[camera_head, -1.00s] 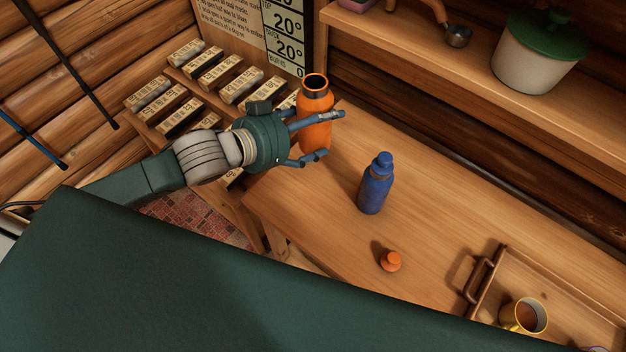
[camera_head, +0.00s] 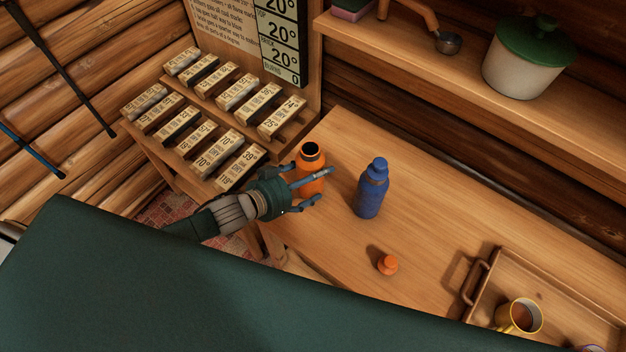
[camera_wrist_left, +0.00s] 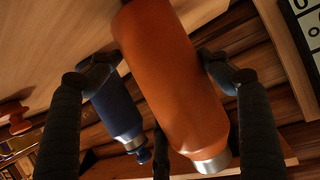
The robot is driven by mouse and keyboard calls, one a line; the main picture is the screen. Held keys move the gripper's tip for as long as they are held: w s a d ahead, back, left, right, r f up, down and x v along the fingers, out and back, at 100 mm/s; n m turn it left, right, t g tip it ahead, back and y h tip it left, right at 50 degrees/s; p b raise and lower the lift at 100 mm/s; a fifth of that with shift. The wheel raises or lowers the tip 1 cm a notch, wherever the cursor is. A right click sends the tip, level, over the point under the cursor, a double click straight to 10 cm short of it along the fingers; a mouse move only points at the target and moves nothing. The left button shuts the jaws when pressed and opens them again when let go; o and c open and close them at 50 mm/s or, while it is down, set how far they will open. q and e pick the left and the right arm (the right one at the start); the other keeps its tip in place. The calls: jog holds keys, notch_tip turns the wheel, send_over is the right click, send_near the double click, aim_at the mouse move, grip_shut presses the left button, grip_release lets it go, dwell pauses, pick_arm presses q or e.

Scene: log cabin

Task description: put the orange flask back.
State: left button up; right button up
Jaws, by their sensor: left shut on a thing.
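The orange flask (camera_head: 309,164) is upright with its dark mouth uncovered, at the left end of the wooden table. My left gripper (camera_head: 320,188) is shut on it, with fingers around its body. I cannot tell whether its base touches the table. In the left wrist view the orange flask (camera_wrist_left: 175,75) fills the middle, between my fingers, with a silver rim at its lower end. A small orange cap (camera_head: 387,264) lies on the table. My right gripper is not in view.
A blue flask (camera_head: 371,190) stands to the right of the orange one. A wooden tray (camera_head: 470,283) with a yellow mug (camera_head: 519,317) is further right. Racks of labelled blocks (camera_head: 236,92) stand at the left. A shelf holds a green-lidded pot (camera_head: 522,72). The table's middle is mostly clear.

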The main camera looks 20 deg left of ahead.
pick_arm(q)
jog(key=shift+f, duration=0.85)
jog(key=shift+f, duration=0.15)
jog(key=o, duration=1.8)
jog(key=shift+f, duration=0.1)
jog(key=b+v, duration=0.1)
jog(key=v, duration=1.1)
jog(key=shift+r, duration=0.2)
